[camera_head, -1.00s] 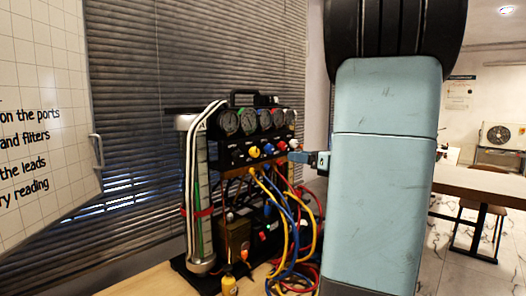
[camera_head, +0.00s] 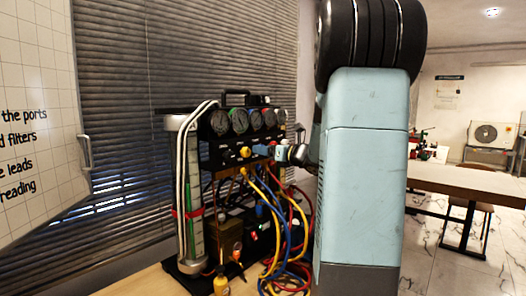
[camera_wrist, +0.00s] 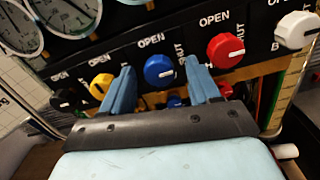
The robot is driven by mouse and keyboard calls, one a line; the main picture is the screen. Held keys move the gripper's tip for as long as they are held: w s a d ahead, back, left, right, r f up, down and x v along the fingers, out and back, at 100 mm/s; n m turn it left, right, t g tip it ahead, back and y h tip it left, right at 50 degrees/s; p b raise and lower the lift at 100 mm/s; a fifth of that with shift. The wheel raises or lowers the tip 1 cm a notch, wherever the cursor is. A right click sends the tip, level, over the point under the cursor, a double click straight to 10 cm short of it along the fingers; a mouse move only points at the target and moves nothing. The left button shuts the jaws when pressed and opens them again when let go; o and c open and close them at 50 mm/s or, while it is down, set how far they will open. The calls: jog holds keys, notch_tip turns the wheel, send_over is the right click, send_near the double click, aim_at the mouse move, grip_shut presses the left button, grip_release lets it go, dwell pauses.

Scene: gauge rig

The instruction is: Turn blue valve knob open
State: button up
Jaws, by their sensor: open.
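The blue valve knob (camera_wrist: 159,71) shows in the wrist view on the black panel, between a yellow and a red knob, with a white mark on its face and OPEN and SHUT lettering by it. My gripper (camera_wrist: 160,75) is open, with one blue finger on each side of the blue knob as seen in the wrist view. I cannot tell whether the fingers touch it. In the head view my gripper (camera_head: 278,152) is at the panel's front, and the blue knob is mostly hidden there.
The red knob (camera_wrist: 225,50) is close to the right finger and the yellow knob (camera_wrist: 101,86) close to the left one. A white knob (camera_wrist: 297,29) is farther right. Gauges (camera_head: 240,121) sit above. Yellow, blue and red hoses (camera_head: 287,240) hang below the panel.

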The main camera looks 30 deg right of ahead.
jog(key=shift+w+a, duration=0.2)
jog(key=shift+w, duration=0.25)
jog(key=c, duration=1)
